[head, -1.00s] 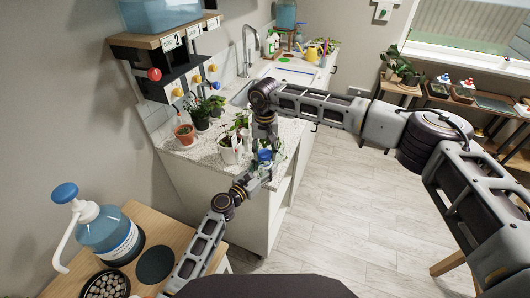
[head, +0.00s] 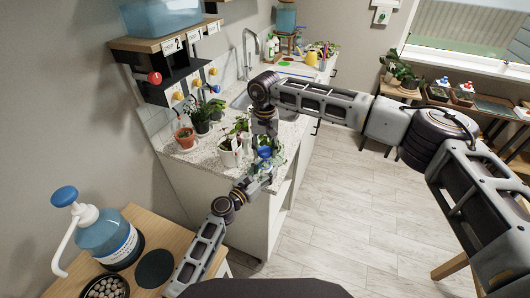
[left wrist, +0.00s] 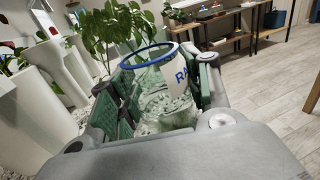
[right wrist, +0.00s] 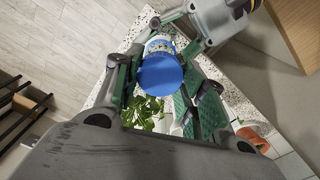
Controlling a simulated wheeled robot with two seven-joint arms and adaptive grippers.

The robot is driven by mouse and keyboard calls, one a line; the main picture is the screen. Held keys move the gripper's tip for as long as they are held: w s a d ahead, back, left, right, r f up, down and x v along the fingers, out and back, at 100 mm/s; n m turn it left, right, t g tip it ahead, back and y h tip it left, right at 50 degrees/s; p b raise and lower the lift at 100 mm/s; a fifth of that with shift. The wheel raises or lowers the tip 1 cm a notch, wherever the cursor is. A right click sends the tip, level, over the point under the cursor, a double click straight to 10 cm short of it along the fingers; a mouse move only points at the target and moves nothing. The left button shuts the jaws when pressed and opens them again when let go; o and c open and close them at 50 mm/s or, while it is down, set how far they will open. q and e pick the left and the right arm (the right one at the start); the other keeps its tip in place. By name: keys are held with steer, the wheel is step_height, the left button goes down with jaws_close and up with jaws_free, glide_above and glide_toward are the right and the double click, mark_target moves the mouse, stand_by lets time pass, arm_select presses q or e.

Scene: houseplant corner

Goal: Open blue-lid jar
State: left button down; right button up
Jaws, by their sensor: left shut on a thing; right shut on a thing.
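The jar's blue lid (head: 265,152) shows in the head view above the counter's near corner. In the right wrist view the round lid (right wrist: 160,76) sits between the fingers of my right gripper (right wrist: 158,90), which is shut on it. Behind the lid the clear jar (right wrist: 160,43) shows. In the left wrist view the jar body (left wrist: 165,103) is between the green pads of my left gripper (left wrist: 160,100), shut on it. A blue ring and a white label with blue letters show at its upper part.
Potted plants (head: 185,137) stand on the speckled counter (head: 205,156) close behind and left of the jar. A wooden table (head: 195,238) with a blue pump bottle (head: 108,240) is at the near left. The floor to the right is open.

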stand_by(0.3)
arm_select(q)
steer(key=c, duration=0.6)
jaws_free()
steer(key=shift+s+a, duration=0.1)
steer(key=shift+a, duration=0.05)
steer(key=shift+v, duration=5.85)
